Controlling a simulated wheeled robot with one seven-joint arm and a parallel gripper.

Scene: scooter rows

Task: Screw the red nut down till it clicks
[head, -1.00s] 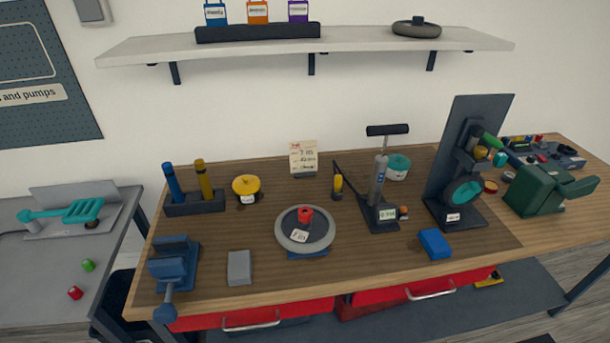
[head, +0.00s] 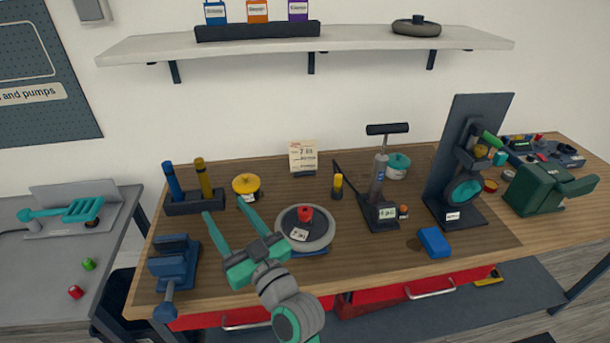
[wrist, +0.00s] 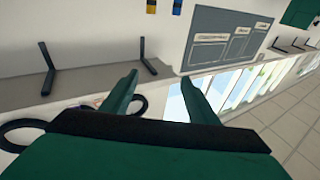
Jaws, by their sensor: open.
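The red nut (head: 305,213) sits at the centre of a round grey wheel-like disc (head: 321,243) on the workbench, in the head view. A small white label (head: 299,234) lies on the disc in front of the nut. My gripper (head: 228,219) is open and empty, left of the disc, its two teal fingers spread and pointing toward the back of the bench. The right finger is close to the disc's left edge in the picture; I cannot tell the gap. In the wrist view my gripper (wrist: 160,92) shows open fingers with nothing between them; the nut is not visible there.
A blue vise (head: 172,262) stands front left, and a two-handled rack (head: 195,205) and yellow-topped pot (head: 246,185) behind. A floor pump (head: 378,190) and a blue block (head: 434,242) are right of the disc. Red (head: 75,292) and green (head: 88,264) nuts lie on the left table.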

